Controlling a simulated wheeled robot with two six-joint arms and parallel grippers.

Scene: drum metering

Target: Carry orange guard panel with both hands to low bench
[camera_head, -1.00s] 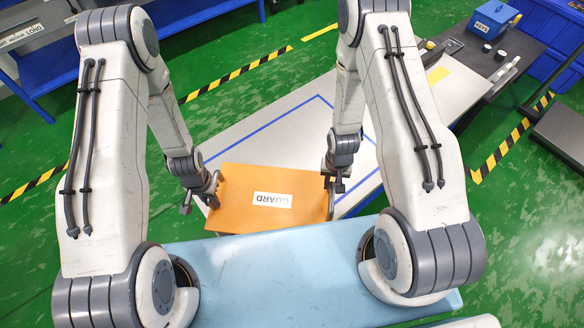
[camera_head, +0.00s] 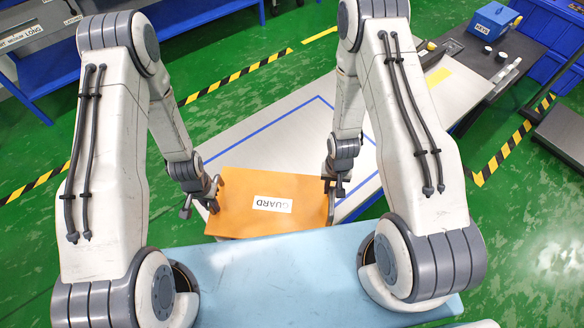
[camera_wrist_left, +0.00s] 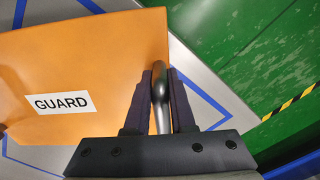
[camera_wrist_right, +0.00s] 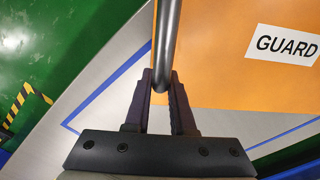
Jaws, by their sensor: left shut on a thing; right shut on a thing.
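The orange guard panel (camera_head: 250,190) carries a white GUARD label and is held level between my two grippers in the head view. My left gripper (camera_head: 212,190) is shut on the metal bar handle (camera_wrist_left: 160,95) at the panel's left edge. My right gripper (camera_head: 333,187) is shut on the bar handle (camera_wrist_right: 166,45) at its right edge. The low bench (camera_head: 285,135) appears to be the pale grey top with a blue taped outline behind and under the panel. The panel covers its near part; I cannot tell the gap in height between them.
My light blue body part fills the bottom of the head view. A dark surface with a blue KEYS box (camera_head: 494,20) stands at the back right. A blue bench (camera_head: 180,15) is at the back left. Yellow-black tape (camera_head: 235,72) marks the green floor. The taped outline looks clear.

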